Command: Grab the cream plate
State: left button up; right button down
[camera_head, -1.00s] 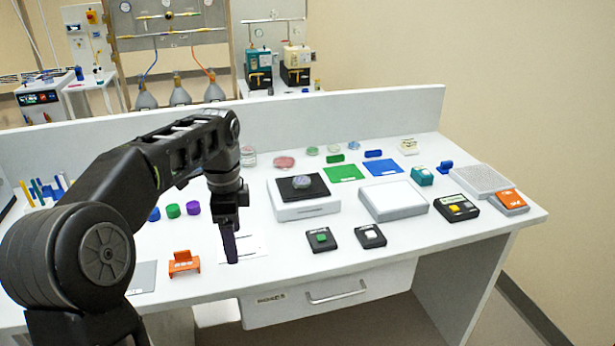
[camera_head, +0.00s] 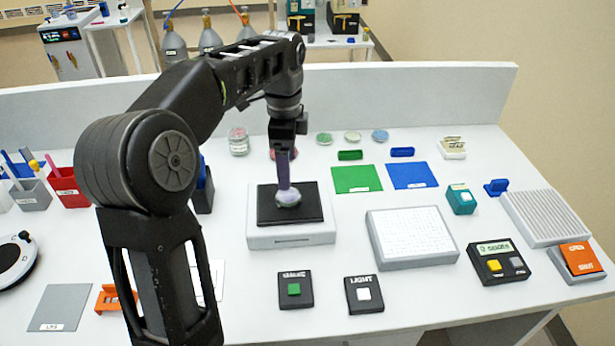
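My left gripper (camera_head: 286,190) points down over the black-topped device (camera_head: 312,207). Its fingertips are at a small round pale dish (camera_head: 289,201) lying on the black top. I see the fingers edge-on, so whether they are open or shut on that dish is unclear. A cream-coloured round plate (camera_head: 352,137) lies at the back of the bench. It is between a green plate (camera_head: 324,138) and a blue plate (camera_head: 380,136), to the right of and beyond my gripper, and nothing touches it. My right gripper is not in view.
A reddish plate (camera_head: 271,154) is partly hidden behind my gripper. Green (camera_head: 357,180) and blue (camera_head: 413,176) mats lie in front of the plates. A white block (camera_head: 412,237) and two button boxes (camera_head: 295,290) stand nearer. The back wall panel (camera_head: 440,95) bounds the bench.

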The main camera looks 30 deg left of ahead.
aim_at(289, 194)
pick_arm(q)
jog(key=shift+w, duration=0.1)
jog(key=shift+s, duration=0.25)
notch_tip(289, 194, down, 3)
jog(key=shift+r+b, duration=0.15)
jog(key=shift+b, duration=0.85)
jog(key=shift+r, duration=0.1)
jog(key=shift+f, duration=0.3)
jog(key=shift+d+f+p, duration=0.1)
jog(key=shift+f+p, duration=0.4)
jog(key=shift+f, duration=1.85)
